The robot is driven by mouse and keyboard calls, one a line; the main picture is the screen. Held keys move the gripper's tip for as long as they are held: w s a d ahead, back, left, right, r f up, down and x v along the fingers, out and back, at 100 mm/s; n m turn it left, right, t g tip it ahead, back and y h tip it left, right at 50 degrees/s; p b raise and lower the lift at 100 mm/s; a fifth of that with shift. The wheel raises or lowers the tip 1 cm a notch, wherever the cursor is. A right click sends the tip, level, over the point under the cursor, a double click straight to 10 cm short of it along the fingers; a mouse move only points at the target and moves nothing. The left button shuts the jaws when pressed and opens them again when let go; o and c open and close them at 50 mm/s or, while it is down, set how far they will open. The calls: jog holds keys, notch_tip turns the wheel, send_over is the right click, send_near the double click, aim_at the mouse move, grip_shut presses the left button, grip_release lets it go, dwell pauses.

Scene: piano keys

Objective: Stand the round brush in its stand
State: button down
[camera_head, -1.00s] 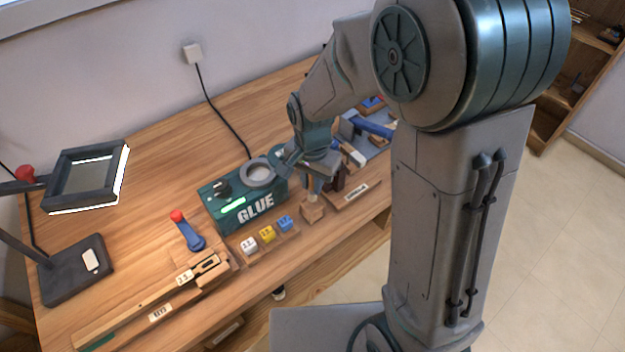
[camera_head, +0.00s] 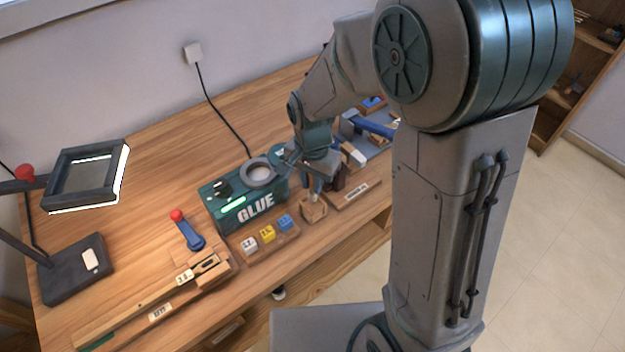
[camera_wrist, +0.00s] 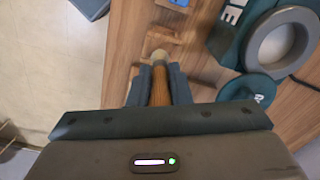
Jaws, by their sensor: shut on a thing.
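My gripper (camera_head: 317,184) is shut on the round brush (camera_wrist: 160,88), which has a brown wooden handle and a pale round tip. In the wrist view the handle lies between the two dark fingers, with the pale tip pointing away from the palm. The small wooden stand (camera_head: 314,211) is at the table's front edge, right below the gripper in the head view. It also shows in the wrist view (camera_wrist: 162,36), just beyond the tip. The tip is at or just over the stand; I cannot tell whether it is inside.
The green glue pot (camera_head: 243,207) with a grey ring stands to the left of the gripper. A tray with white, yellow and blue blocks (camera_head: 267,233) lies left of the stand. A labelled wooden base (camera_head: 355,195) and a blue-handled tool (camera_head: 374,127) are close on the right.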

jog(key=shift+f+b, duration=2.15)
jog(key=shift+f, duration=0.55)
dwell(1.5)
jog(key=c, duration=0.9)
grip_release()
jog(key=shift+o, duration=0.2)
jog(key=shift+r+p, duration=2.7)
jog(key=shift+r, duration=0.85)
